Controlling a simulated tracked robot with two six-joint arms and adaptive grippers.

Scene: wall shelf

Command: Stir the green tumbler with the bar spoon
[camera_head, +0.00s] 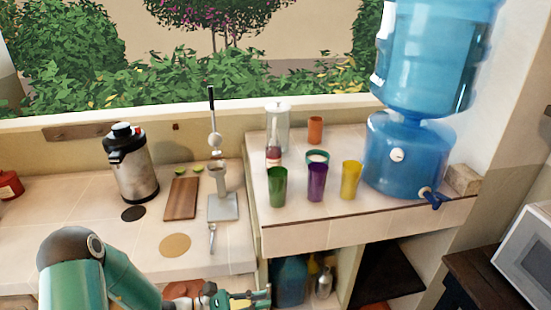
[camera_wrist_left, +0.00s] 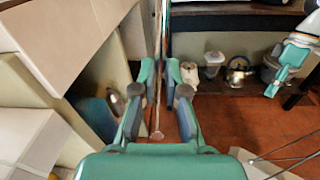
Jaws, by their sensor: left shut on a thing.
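The green tumbler (camera_head: 278,187) stands upright near the front left of the raised tiled counter. My left gripper (camera_head: 240,299) is low at the bottom edge of the head view, in front of and below that counter, apart from the tumbler. In the left wrist view my left gripper (camera_wrist_left: 161,75) is shut on a thin metal rod, the bar spoon (camera_wrist_left: 161,40), which runs lengthwise between the fingers. The tumbler is not in the wrist view. A teal gripper, my right one (camera_wrist_left: 277,82), shows small at the right there; its jaws are unclear.
A purple tumbler (camera_head: 317,183) and a yellow tumbler (camera_head: 350,180) stand right of the green one. The blue water dispenser (camera_head: 409,155) stands at the right. A lever press (camera_head: 222,205) is on the lower counter.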

